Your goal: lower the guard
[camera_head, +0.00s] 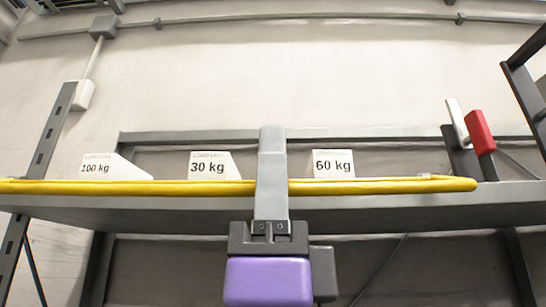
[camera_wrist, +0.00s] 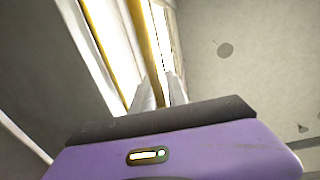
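A long yellow bar (camera_head: 390,186), likely the guard, runs level across the front of a grey shelf in the head view. My gripper (camera_head: 272,135) has a purple body, and a grey finger pointing up crosses in front of the bar near its middle. The other finger is hidden there. In the wrist view the bar (camera_wrist: 144,25) runs down towards the gap between my two grey fingers (camera_wrist: 162,90). The fingers stand apart, but I cannot tell whether they touch the bar.
Behind the bar are white signs reading 100 kg (camera_head: 97,168), 30 kg (camera_head: 207,168) and 60 kg (camera_head: 333,164). A red handle (camera_head: 480,132) and a white lever (camera_head: 457,121) stand at the right. Dark posts frame both sides of the grey shelf (camera_head: 400,208).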

